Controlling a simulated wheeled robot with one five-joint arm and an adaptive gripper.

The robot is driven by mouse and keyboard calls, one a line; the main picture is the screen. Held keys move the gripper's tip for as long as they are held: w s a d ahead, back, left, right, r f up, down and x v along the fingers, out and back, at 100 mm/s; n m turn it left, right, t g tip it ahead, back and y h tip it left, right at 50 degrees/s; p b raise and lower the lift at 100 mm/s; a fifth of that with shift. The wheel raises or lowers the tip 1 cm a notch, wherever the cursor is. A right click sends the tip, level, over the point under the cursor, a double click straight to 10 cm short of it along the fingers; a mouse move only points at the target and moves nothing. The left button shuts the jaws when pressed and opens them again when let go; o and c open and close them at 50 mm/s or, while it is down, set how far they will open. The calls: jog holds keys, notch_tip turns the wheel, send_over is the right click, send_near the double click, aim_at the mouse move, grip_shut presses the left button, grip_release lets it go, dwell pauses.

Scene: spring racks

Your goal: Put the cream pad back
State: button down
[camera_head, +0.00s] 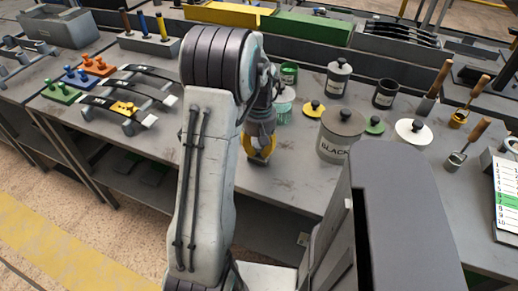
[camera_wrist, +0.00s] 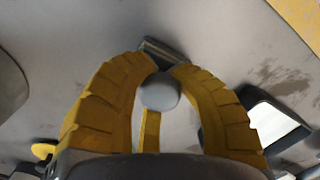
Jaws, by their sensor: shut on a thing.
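My gripper (camera_head: 262,150) hangs low over the middle of the bench, left of the large grey can marked BLACK. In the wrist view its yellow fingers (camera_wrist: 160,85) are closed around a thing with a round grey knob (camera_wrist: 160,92). A dark flat end (camera_wrist: 163,50) and a narrow yellow strip (camera_wrist: 150,130) show by the knob; the rest is hidden, and I cannot tell its body colour. A cream-white disc (camera_head: 405,135) with a black knob lies on the bench at right. I cannot identify the cream pad for certain.
Curved dark springs (camera_head: 130,95) sit on racks at left, beside coloured peg blocks (camera_head: 78,75). The bench's front edge is close to my gripper.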

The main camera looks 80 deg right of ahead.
jog(key=c, duration=1)
grip_release()
jog(key=shift+f, duration=0.1)
jog(key=shift+c, duration=0.2)
jog(key=r, duration=1.1)
jog(key=shift+d+r, duration=0.15)
jog(key=shift+d, duration=0.15)
jog(key=shift+w+r, duration=0.1)
jog(key=shift+r, duration=0.45)
jog(key=w+a+r+n+h, duration=0.1)
jog(key=w+a+r+n, duration=0.15)
jog(key=w+a, duration=0.75)
jog(key=w+a+r+n, duration=0.1)
jog(key=w+a+n, duration=0.2)
jog(key=w+a, duration=0.7)
jog(key=a+f+n+t, duration=0.3)
jog(key=a+n, duration=0.3)
jog(key=a, duration=1.4)
jog(key=shift+w+a+f+y, duration=0.2)
jog(key=shift+w+y, duration=0.1)
jog(key=shift+w, duration=0.05)
